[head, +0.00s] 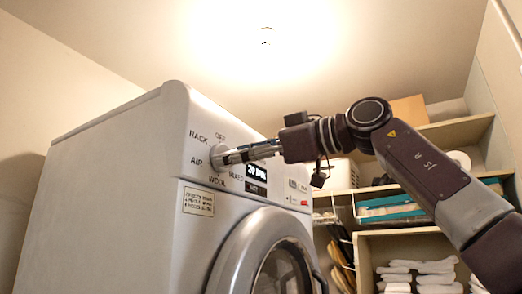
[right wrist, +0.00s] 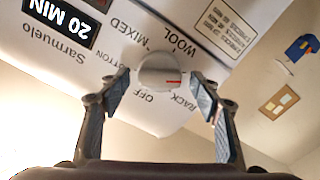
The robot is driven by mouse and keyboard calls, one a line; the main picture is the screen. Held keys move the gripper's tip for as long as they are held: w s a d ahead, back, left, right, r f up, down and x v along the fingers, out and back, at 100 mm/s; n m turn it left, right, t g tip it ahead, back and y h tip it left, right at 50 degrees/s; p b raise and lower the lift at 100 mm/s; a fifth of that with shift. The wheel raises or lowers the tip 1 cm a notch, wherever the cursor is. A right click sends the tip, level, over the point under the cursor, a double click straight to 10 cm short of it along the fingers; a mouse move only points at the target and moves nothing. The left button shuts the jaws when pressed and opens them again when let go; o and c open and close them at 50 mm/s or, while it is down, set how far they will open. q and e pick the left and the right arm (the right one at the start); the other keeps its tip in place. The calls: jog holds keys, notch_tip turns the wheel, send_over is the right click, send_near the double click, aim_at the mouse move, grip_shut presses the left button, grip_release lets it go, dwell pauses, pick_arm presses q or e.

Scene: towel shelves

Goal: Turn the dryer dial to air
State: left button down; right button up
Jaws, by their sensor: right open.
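The white dryer (head: 120,165) stands at the left in the head view, with labels around a round dial on its front panel. The pale grey dial (right wrist: 160,69) sits between the fingertips of my right gripper (right wrist: 159,84) in the right wrist view. The gripper is open, with a gap showing between each finger and the dial. The dial's red mark faces right, on the side between the RACK and WOOL labels. The AIR label (head: 197,161) shows left of the dial in the head view; I cannot make it out in the wrist view. My left gripper is not in view.
The display (head: 256,174) is right of the dial, above the round door (head: 238,255). Shelves (head: 455,131) with white towels (head: 420,272) and a teal bin (head: 388,207) stand at the right. In the wrist view, a blue object (right wrist: 301,47) is on the wall.

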jog(key=v, duration=1.1)
jog(key=shift+d, duration=0.2)
jog(key=shift+s, duration=0.1)
